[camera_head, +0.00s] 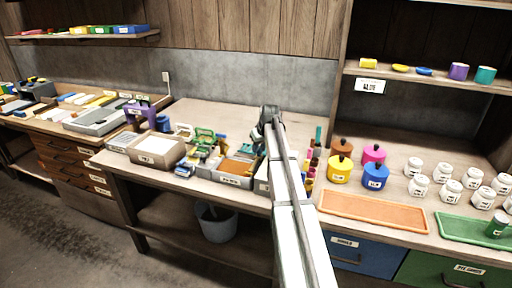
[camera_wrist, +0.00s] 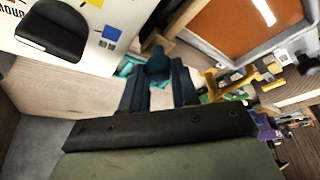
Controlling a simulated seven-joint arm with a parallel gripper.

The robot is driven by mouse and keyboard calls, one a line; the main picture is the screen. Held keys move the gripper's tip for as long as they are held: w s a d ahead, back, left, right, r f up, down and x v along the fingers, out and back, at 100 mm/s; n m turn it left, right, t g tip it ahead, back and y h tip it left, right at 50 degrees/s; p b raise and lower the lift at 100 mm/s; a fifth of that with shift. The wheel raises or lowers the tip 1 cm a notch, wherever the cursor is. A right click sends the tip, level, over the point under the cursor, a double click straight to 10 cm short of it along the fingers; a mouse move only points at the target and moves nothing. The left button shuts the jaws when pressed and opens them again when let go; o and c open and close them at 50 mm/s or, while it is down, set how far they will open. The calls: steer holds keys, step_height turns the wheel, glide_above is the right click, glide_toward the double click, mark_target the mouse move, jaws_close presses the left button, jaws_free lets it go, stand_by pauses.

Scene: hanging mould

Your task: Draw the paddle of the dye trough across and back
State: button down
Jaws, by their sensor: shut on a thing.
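The trough (camera_head: 222,178) is a grey, labelled box with an orange inside, on the bench left of my arm. In the wrist view its orange inside (camera_wrist: 230,35) fills the upper right, with a pale bright strip across its far part. My gripper (camera_wrist: 158,82) shows two dark fingers closed about a rounded dark teal piece (camera_wrist: 158,66), beside the trough's near edge. I cannot tell whether this piece is the paddle's handle. In the head view my arm hides the fingertips and what they hold.
A yellow clamp-like thing (camera_wrist: 245,78) lies beside the trough. A white labelled box (camera_wrist: 108,18) is close on the other side. Dye pots, including a yellow pot (camera_head: 339,170), stand right of my arm. The bench behind (camera_head: 225,112) is clear.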

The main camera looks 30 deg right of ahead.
steer(key=shift+s+d, duration=0.2)
steer(key=c, duration=1.1)
jaws_free()
steer(key=shift+o, duration=1.2)
steer(key=v, duration=1.3)
steer(key=shift+r, duration=0.35)
